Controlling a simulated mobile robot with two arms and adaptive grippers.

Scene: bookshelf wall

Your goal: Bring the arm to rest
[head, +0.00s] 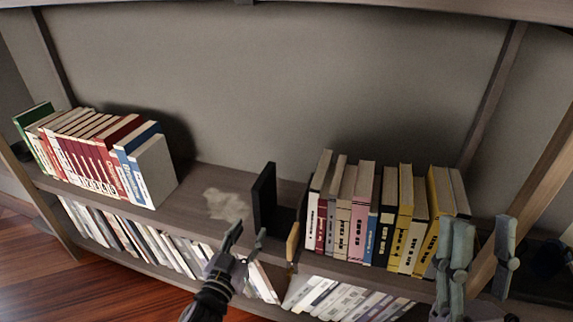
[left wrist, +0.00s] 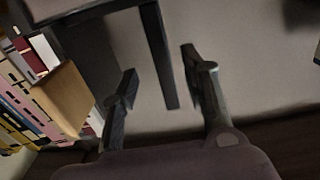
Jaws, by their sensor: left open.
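My left gripper (head: 248,240) is in front of the upper shelf board in the head view, near the black bookend (head: 264,200). Its two fingers are apart with nothing held between them. In the left wrist view the open fingers (left wrist: 160,95) also show, with the dark bookend (left wrist: 158,55) upright beyond the gap. I cannot tell whether they touch it. My right gripper (head: 480,255) is at the right of the head view, in front of the shelf's right end. Its fingers are spread apart and it looks empty.
A row of books (head: 90,155) stands at the left of the upper shelf (head: 205,185). More books (head: 355,300) fill the lower shelf.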

